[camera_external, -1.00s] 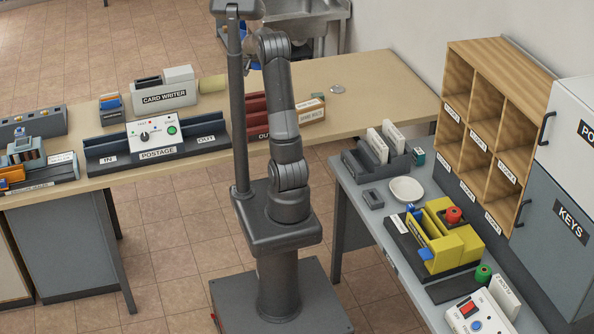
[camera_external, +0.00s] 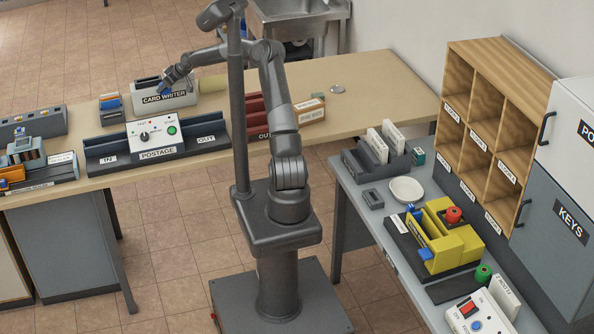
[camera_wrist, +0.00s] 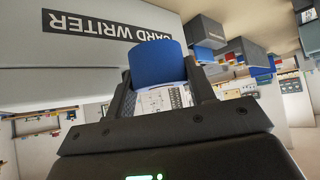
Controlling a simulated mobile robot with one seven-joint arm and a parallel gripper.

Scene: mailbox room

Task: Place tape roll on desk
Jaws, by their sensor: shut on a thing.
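My gripper (camera_wrist: 165,90) is shut on a blue rounded piece (camera_wrist: 157,63), which looks like the tape roll. In the wrist view it sits between the two dark fingers, with the card writer's face close beside it. In the external view my gripper (camera_external: 169,82) is at the front of the card writer (camera_external: 165,97), above the desk (camera_external: 375,85). The held piece is too small there to tell its gap from the card writer or desk.
The postage unit (camera_external: 157,140) stands in front of the card writer. Red trays (camera_external: 257,112) and a labelled box (camera_external: 309,112) stand to the right. The desk's right part is mostly clear. A side table (camera_external: 352,178) holds a white dish (camera_external: 406,189) and a yellow holder (camera_external: 449,243).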

